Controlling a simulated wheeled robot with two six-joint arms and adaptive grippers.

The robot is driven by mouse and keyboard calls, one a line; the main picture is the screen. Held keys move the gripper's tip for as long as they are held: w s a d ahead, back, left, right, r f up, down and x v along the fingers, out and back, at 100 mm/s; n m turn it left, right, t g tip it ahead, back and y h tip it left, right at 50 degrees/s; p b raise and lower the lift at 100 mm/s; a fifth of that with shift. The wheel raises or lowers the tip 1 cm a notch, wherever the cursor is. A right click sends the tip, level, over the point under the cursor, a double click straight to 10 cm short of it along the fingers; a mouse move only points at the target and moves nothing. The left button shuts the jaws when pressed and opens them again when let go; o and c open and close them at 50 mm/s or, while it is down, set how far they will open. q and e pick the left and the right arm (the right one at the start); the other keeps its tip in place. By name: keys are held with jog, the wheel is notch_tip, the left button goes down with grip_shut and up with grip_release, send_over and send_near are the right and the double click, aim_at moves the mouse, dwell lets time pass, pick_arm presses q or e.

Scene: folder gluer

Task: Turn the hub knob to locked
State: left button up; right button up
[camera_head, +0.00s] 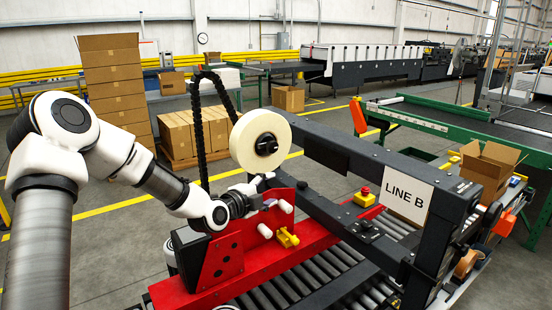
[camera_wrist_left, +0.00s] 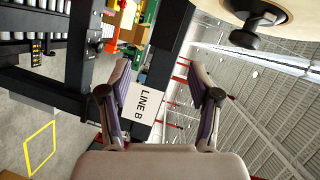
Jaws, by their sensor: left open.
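The hub knob (camera_head: 266,144) is a small black knob at the centre of a cream tape roll (camera_head: 244,140), which stands upright above the red frame. The knob also shows in the wrist view (camera_wrist_left: 258,22), at the top right, outside the space between the fingers. Its locked or unlocked setting cannot be read. My left gripper (camera_head: 270,189) is just below the roll and knob, apart from the knob. Its two fingers are spread with nothing between them in the wrist view (camera_wrist_left: 160,72). My right gripper is not in view.
A red frame (camera_head: 238,262) with white rollers and a yellow part (camera_head: 288,238) lies close below the gripper. A dark beam with a LINE B sign (camera_head: 407,193) is to the right. A black cable chain (camera_head: 199,125) rises behind the arm.

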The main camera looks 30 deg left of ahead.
pick_arm(q)
jog(key=m+t, duration=0.2)
send_near(271, 148)
jog(key=w, duration=0.3)
jog(key=shift+w+a+r+y+p, duration=0.1)
jog(key=shift+w+r+y+p, duration=0.1)
jog(key=shift+w+y+p, duration=0.15)
jog(key=w+p, duration=0.1)
jog(key=w, duration=0.1)
jog(key=w+p, duration=0.1)
jog(key=w, duration=0.3)
jog(key=shift+w+d+f+p, duration=0.2)
jog(key=shift+w+d+p, duration=0.1)
jog(key=shift+p, duration=0.1)
jog(key=shift+w+a+f, duration=0.1)
jog(key=shift+w+a, duration=0.05)
jog(key=shift+w, duration=0.3)
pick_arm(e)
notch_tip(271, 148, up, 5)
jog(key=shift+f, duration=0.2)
pick_arm(q)
jog(key=shift+s, duration=0.1)
jog(key=c, duration=1.1)
jog(key=shift+c, duration=0.2)
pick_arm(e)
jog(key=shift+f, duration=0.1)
